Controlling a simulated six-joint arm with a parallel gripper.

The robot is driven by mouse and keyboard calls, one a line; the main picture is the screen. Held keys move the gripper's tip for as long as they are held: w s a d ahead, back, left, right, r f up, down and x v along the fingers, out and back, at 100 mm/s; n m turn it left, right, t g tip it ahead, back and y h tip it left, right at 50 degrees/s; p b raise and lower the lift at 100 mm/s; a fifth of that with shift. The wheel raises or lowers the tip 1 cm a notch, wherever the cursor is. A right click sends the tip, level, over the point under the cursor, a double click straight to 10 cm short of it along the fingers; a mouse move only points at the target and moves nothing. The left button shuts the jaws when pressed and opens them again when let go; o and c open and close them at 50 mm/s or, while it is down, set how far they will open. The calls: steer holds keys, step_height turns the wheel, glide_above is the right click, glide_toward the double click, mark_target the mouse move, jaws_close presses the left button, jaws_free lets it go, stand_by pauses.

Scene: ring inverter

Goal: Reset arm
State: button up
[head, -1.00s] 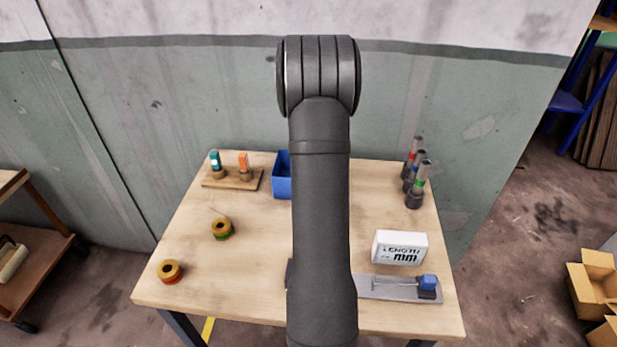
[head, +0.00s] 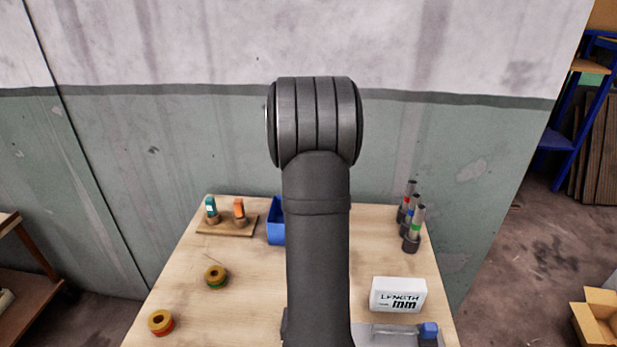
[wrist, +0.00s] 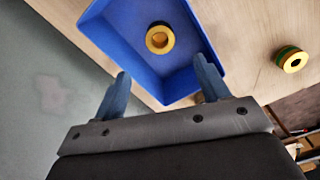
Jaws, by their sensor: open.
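My gripper (wrist: 160,92) shows in the wrist view with its two blue-grey fingers spread apart and nothing between them. Beyond the fingers is a blue bin (wrist: 120,62) with a yellow ring-shaped spool (wrist: 159,39) inside it. In the head view my arm stands upright in the middle and hides the gripper. The blue bin (head: 275,228) is partly hidden behind my arm there.
Two spools, one green-based (head: 216,277) and one red-based (head: 161,322), sit on the table's left. A wooden stand (head: 227,227) is at the back left. Several dark cylinders (head: 411,225) stand back right, above a LENGTH display (head: 398,295) and a grey slide device (head: 385,336).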

step_height(320, 180, down, 12)
steer(key=shift+r, duration=1.95)
steer(key=shift+f, duration=0.15)
step_height(320, 180, up, 8)
steer(key=shift+r, duration=0.25)
steer(key=shift+f, duration=6)
step_height(320, 180, up, 4)
steer(key=shift+s+d+r, duration=0.2)
steer(key=shift+d+r, duration=0.1)
steer(key=shift+d, duration=0.15)
steer(key=shift+s+d+r, duration=0.15)
steer(key=shift+d+r, duration=0.1)
steer(key=shift+d, duration=0.15)
steer(key=shift+s+d+r, duration=0.15)
steer(key=shift+d+r, duration=0.05)
steer(key=shift+d, duration=0.15)
